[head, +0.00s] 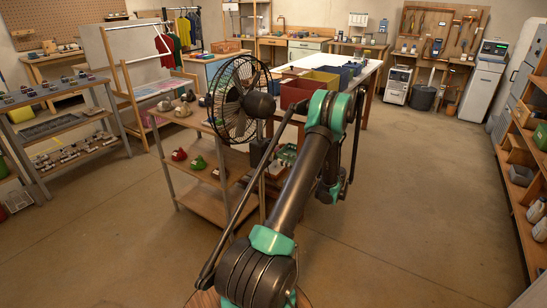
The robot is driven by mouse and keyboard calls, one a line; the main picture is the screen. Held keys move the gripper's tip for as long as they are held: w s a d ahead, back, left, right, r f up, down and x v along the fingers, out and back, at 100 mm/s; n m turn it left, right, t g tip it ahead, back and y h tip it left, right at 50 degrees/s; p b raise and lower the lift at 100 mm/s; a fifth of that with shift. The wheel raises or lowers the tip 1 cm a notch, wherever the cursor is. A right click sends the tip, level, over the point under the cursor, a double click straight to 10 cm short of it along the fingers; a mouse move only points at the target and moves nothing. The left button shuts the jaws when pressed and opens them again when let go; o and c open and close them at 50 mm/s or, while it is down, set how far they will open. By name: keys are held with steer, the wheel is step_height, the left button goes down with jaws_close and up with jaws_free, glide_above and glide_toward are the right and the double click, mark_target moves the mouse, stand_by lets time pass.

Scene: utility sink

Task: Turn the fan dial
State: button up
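A black fan (239,100) with a round wire cage stands on the top of a wooden shelf unit (239,162) left of the middle in the head view. Its cage faces left and its dark motor housing points right. I cannot make out the fan dial. My dark arm with teal joints rises from the bottom of the view to the right of the fan and bends downward beyond its top. My gripper is not visible; the arm links appear to hide it. No part of the arm visibly grips the fan.
Hats (183,110) lie on the same shelf top, with red and green items on the shelf below. A white table with coloured bins (296,92) stands behind. Open floor (430,200) lies to the right, up to a wooden shelf along the right edge.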

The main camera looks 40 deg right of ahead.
mark_target(270, 157)
steer(key=x, duration=0.7)
steer(key=shift+c, duration=0.3)
steer(key=c, duration=0.7)
steer(key=shift+m, duration=0.4)
steer(key=shift+w+d+f+m, duration=0.1)
steer(key=shift+d+m, duration=0.05)
steer(key=shift+m, duration=1.35)
steer(key=shift+d+f+m, duration=0.1)
steer(key=shift+d+m, duration=0.1)
steer(key=shift+m, duration=1.3)
steer(key=shift+w+d+f+m, duration=0.1)
steer(key=shift+d+m, duration=0.05)
steer(key=shift+m, duration=1.35)
